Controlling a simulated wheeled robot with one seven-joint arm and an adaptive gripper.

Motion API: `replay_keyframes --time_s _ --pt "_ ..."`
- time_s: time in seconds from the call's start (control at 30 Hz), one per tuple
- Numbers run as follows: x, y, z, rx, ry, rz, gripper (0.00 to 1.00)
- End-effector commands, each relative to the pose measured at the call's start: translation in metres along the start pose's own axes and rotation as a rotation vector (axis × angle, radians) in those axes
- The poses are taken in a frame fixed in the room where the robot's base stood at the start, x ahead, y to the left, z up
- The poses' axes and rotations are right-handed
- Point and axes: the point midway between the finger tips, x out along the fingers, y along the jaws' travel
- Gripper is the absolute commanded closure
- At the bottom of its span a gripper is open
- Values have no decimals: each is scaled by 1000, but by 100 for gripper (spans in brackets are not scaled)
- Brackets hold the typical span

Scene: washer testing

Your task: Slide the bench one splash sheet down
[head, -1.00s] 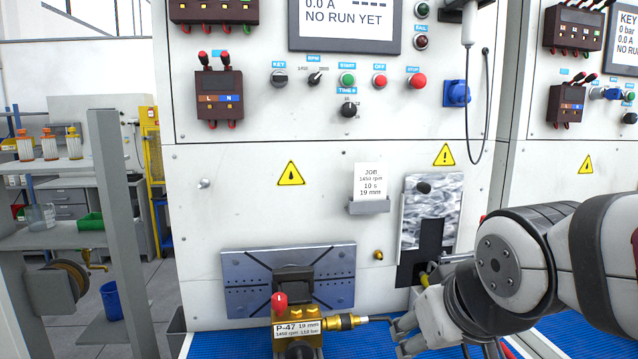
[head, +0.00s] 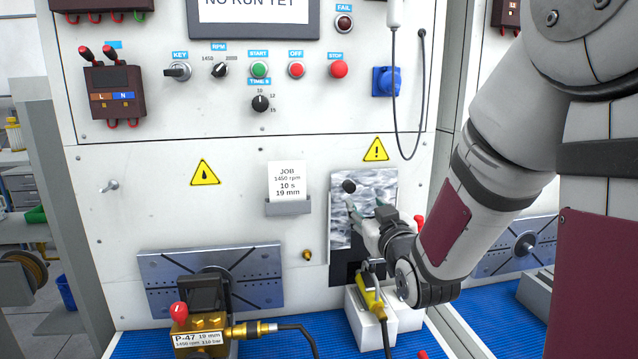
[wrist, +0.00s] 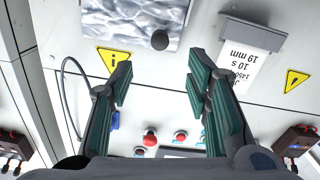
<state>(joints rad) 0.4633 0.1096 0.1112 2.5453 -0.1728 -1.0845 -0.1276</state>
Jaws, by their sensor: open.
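The splash sheet (head: 378,183) is a mottled grey, glossy panel on the front of the bench, with a dark slot below it. Its round black knob (head: 348,186) is near its upper left. In the wrist view, which is upside down, the sheet (wrist: 120,22) lies at the top, with the knob (wrist: 160,40) at its edge. My gripper (head: 367,208) is in front of the sheet, its fingers pointing at it near the knob. In the wrist view the open gripper (wrist: 160,72) has nothing between its fingers, and the knob appears just beyond the gap, apart from both.
A job card in a holder (head: 289,207) is left of the sheet. A brass pump (head: 199,338) with a hose stands on the blue mat (head: 340,343). A white block with a yellow-handled tool (head: 371,303) is below my gripper. Switches line the panel above.

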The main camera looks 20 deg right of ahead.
Motion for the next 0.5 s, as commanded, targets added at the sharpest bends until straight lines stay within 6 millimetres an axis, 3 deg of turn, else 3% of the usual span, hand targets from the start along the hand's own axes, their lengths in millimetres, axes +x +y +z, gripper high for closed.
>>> replay_keyframes --time_s 0.17,0.5 --pt "15 0 -1 0 5 -1 55" --pt "79 0 0 1 3 -1 55"
